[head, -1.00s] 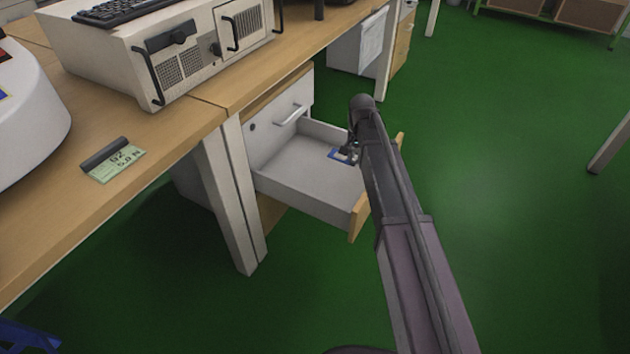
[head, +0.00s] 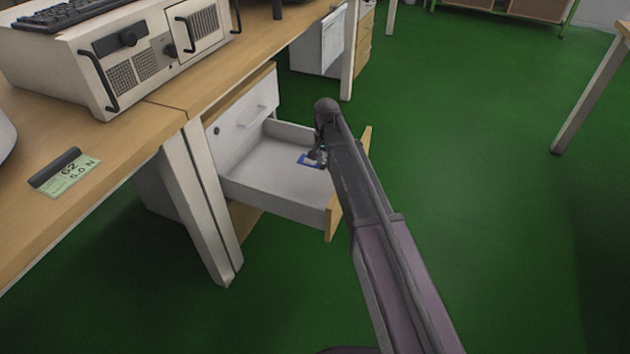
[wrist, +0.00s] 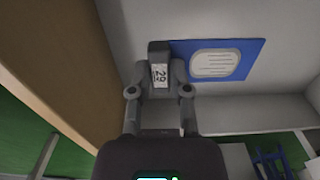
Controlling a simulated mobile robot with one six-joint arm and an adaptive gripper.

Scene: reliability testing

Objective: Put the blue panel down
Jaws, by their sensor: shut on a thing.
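The blue panel (wrist: 250,62) shows a pale label plate and has a dark grey block at its left end, marked 29, in the wrist view. My gripper (wrist: 160,76) is shut on this grey block, one finger on each side. In the head view, the panel (head: 308,160) and my gripper (head: 318,155) appear within the open white drawer (head: 268,190), near its wooden front. My arm covers part of this area. I cannot tell whether the panel touches the drawer floor or hangs just above it.
The drawer's wooden front (head: 334,217) stands pulled out from under the wooden desk (head: 150,140). A green panel (head: 70,175) with a dark bar lies on the desk near a beige computer case (head: 130,60). The drawer otherwise looks empty.

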